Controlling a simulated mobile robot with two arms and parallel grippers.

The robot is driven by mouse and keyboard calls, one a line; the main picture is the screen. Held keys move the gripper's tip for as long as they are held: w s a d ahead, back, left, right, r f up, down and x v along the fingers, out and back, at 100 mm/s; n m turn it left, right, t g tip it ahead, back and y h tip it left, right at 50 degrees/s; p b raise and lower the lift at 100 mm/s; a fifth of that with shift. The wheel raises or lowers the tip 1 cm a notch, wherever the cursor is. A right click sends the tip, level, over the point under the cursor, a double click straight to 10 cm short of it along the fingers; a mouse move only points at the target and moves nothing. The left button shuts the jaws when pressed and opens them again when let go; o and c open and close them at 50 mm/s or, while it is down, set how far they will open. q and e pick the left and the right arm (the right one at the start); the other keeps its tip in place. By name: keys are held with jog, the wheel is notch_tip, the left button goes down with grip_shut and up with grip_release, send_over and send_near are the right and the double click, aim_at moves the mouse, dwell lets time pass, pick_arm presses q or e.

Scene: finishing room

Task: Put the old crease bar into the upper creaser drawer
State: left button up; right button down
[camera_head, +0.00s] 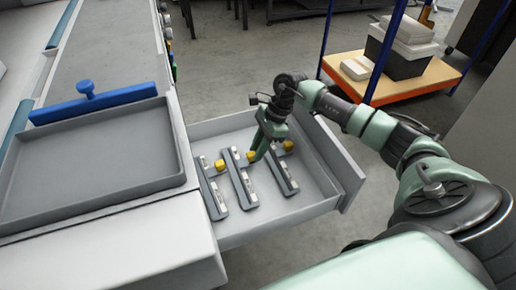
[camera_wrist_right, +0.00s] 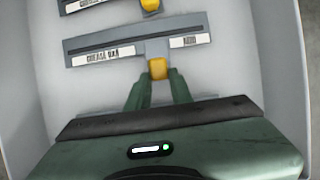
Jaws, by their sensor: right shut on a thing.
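An open grey drawer (camera_head: 318,204) extends from the creaser's side. Several grey bars with yellow knobs and white labels show inside it: the left bar (camera_head: 209,193), the middle bar (camera_head: 238,180) and the right bar (camera_head: 284,174). My right gripper (camera_head: 256,156) reaches down into the drawer and is shut on the yellow knob of a crease bar, which looks like the middle one. The right wrist view shows this held bar (camera_wrist_right: 112,52), knob between the fingertips, with another bar (camera_wrist_right: 95,4) beyond it. I cannot tell whether the held bar touches the drawer floor. My left gripper is out of view.
The creaser top holds a grey tray (camera_head: 95,165) with a blue bar (camera_head: 92,103) and knob along its back edge. A wooden-shelved rack (camera_head: 400,85) with boxes stands behind my right arm. Drawer walls stand close around the gripper.

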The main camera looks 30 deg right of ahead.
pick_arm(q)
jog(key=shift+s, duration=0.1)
pick_arm(e)
jog(key=shift+f, duration=0.1)
jog(key=c, duration=1.3)
grip_release()
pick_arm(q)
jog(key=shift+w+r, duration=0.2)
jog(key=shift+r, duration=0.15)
pick_arm(e)
jog(key=shift+o, duration=0.2)
jog(key=shift+v, duration=1)
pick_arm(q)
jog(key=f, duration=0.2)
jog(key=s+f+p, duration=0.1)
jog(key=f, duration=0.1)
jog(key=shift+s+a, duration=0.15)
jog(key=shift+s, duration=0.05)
pick_arm(e)
jog(key=w+v, duration=0.1)
jog(key=v, duration=0.9)
jog(key=shift+s, duration=0.5)
